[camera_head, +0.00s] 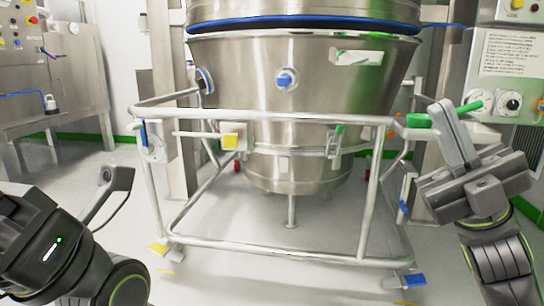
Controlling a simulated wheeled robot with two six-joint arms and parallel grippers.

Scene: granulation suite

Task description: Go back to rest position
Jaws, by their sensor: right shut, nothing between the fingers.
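My right gripper (441,105) is at the right, with its two grey fingers pointing up and pressed together, nothing between them. The fingers appear in front of a green handle (418,120); I cannot tell whether they touch it. My left arm comes in at the lower left as dark links, and the fingers of my left gripper do not show clearly.
A large steel granulator bowl (330,85) stands ahead in a tubular frame (270,245) on castors. A control panel (508,75) with a dial (513,103) is behind my right gripper. A steel cabinet (50,65) is at the left. Pale floor lies between.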

